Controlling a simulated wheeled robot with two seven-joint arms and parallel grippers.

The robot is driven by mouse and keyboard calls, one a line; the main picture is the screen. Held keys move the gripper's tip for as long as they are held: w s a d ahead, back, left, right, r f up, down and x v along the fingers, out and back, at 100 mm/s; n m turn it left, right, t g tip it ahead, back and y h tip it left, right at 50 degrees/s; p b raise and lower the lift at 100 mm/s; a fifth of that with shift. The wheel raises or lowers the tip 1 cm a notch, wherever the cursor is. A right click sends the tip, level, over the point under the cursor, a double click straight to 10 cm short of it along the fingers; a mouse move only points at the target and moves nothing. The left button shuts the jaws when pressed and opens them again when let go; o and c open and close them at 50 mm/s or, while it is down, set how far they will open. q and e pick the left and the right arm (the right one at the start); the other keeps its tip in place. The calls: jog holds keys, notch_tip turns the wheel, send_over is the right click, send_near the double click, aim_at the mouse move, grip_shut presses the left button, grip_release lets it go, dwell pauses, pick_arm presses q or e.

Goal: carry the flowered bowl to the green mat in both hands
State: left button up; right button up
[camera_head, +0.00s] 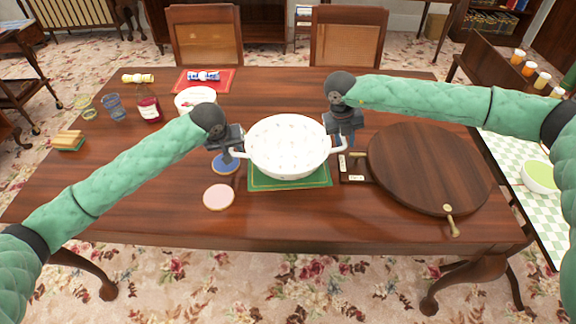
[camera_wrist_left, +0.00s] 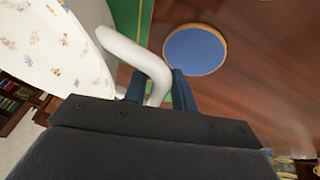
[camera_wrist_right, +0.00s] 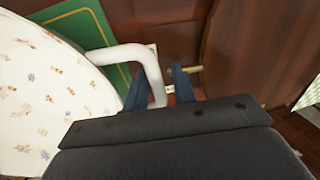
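The white flowered bowl (camera_head: 288,143) is upright over the green mat (camera_head: 262,183), hiding most of it. I cannot tell whether its base touches the mat. My left gripper (camera_head: 232,150) is shut on the bowl's left white handle (camera_wrist_left: 148,62). In both wrist views each handle's end passes between two blue fingers. The bowl's side also shows in the left wrist view (camera_wrist_left: 50,45) and the right wrist view (camera_wrist_right: 40,95). The mat also shows in the right wrist view (camera_wrist_right: 85,30).
A blue coaster (camera_head: 225,163) and a pink coaster (camera_head: 219,197) lie left of the mat. A round wooden board (camera_head: 430,168) and dominoes (camera_head: 352,167) lie right.

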pick_arm(q)
jog(key=shift+o, duration=0.4)
jog(key=shift+d+r, duration=0.1)
jog(key=shift+r, duration=0.05)
pick_arm(e)
jog(key=shift+o, duration=0.4)
jog(key=shift+a+r, duration=0.1)
pick_arm(q)
jog(key=v, duration=1.2)
pick_arm(e)
notch_tip(320, 180, up, 12)
jog(key=a, duration=0.2)
jog(key=shift+a, duration=0.2)
jog(key=shift+s+f, duration=0.1)
jog(key=shift+f, duration=0.1)
